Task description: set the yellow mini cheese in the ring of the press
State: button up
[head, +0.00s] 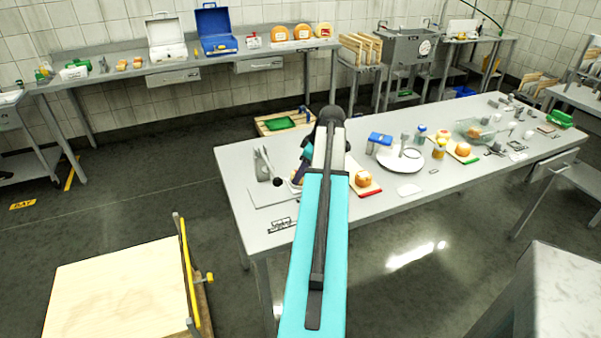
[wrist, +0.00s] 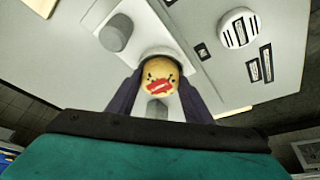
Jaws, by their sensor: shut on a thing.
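The yellow mini cheese (wrist: 158,69), round with a red mark and small dark specks on its face, is between the two dark purple fingers of my gripper (wrist: 160,82) in the wrist view. My gripper is shut on it. Behind the cheese is a pale plate with a curved white rim (wrist: 158,51), which may be the ring of the press; the cheese hides most of it. I cannot tell whether they touch. In the head view my gripper (head: 301,173) is low over the left part of the steel table (head: 240,187), largely hidden by my arm.
A metal stand (head: 262,166) and a black knob (head: 277,182) are just left of my gripper. An orange cheese (head: 363,179) on a red-edged board is to the right, with a white round dish (head: 387,161) beyond. The table's front left is mostly clear.

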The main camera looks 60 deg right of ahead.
jog(key=shift+f, duration=0.15)
jog(key=o, duration=0.9)
jog(key=shift+s+r, duration=0.1)
jog(key=shift+r, duration=0.2)
jog(key=shift+b+v, duration=0.95)
jog(key=shift+v, duration=4.9)
